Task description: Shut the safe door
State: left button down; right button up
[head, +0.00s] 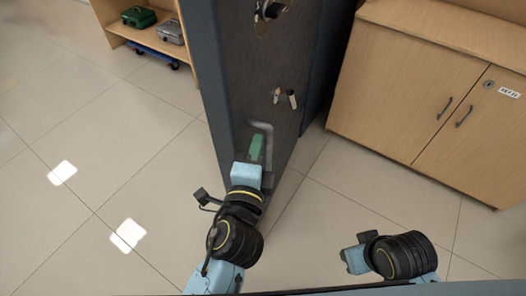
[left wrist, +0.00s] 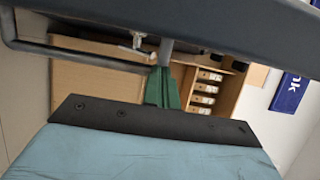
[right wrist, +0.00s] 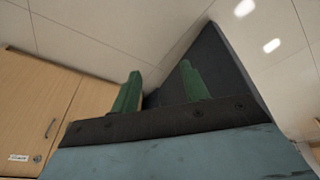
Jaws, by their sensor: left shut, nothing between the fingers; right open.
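The safe door (head: 235,75) is a tall dark grey slab in the middle of the head view, with a dial near the top, a small key-like fitting (head: 290,98) and a grey bar handle (head: 263,126) lower down. How far it stands open is unclear. My left gripper (head: 255,148) has its green fingers together beside the handle; contact cannot be told. In the left wrist view, the closed fingers (left wrist: 163,88) are near the grey bar (left wrist: 90,57). My right gripper (right wrist: 160,88) is open and empty in the right wrist view, low and right of the door.
A wooden cabinet (head: 420,85) stands right of the safe. A wooden shelf (head: 150,38) with cash boxes (head: 139,16) is at the back left; a blue wheeled dolly (head: 155,55) is on its lower part. The tiled floor (head: 90,150) on the left is clear.

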pick_arm(q)
jog(key=shift+w+a+r, duration=0.1)
jog(key=shift+w+a, duration=0.05)
jog(key=shift+a, duration=0.5)
jog(key=shift+w+a+r, duration=0.1)
jog(key=shift+w+a, duration=0.05)
jog(key=shift+a, duration=0.5)
pick_arm(e)
jog(key=shift+w+d+f, duration=0.1)
jog(key=shift+d+f, duration=0.1)
jog(key=shift+f, duration=0.3)
jog(key=shift+w+d+f, duration=0.1)
jog(key=shift+d+f, duration=0.05)
jog(key=shift+f, duration=0.35)
pick_arm(q)
jog(key=shift+p, duration=0.3)
